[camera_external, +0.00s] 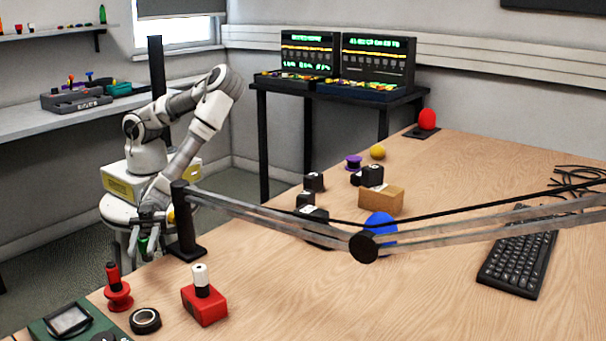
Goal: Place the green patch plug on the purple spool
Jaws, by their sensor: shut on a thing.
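My gripper (146,243) hangs low at the left, beyond the table's left edge and beside the black post. It is shut on the green patch plug (142,245), of which only a small green part shows between the fingers. The purple spool (353,162) stands upright on the far part of the table, right of and well away from my gripper. Its top looks bare.
A lamp arm (290,217) on a black post (183,222) crosses the table in front. Black blocks (314,182), a cardboard box (381,199) and a yellow ball (377,152) sit near the spool.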

